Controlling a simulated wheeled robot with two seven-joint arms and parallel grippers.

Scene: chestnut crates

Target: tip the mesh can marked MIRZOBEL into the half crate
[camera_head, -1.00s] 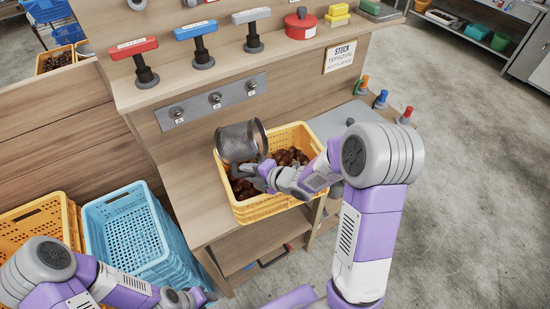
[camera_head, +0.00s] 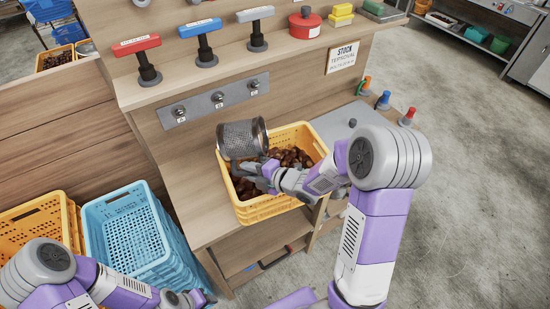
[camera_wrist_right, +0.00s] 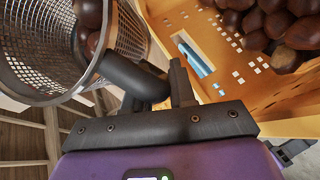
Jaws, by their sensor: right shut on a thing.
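The grey mesh can (camera_head: 236,140) lies tilted on its side above the left end of the yellow half crate (camera_head: 262,208). No marking on the can is legible. Chestnuts (camera_head: 290,156) lie in the crate. My left gripper (camera_head: 190,298) is low at the left, away from the can; its fingers are unclear.
The crate stands on a wooden bench (camera_head: 185,180) below a panel with hooks (camera_head: 218,98). Red, blue and grey T-handles (camera_head: 197,30) stand on the shelf above. A blue crate stack (camera_head: 125,225) and another yellow crate (camera_head: 35,215) are at lower left.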

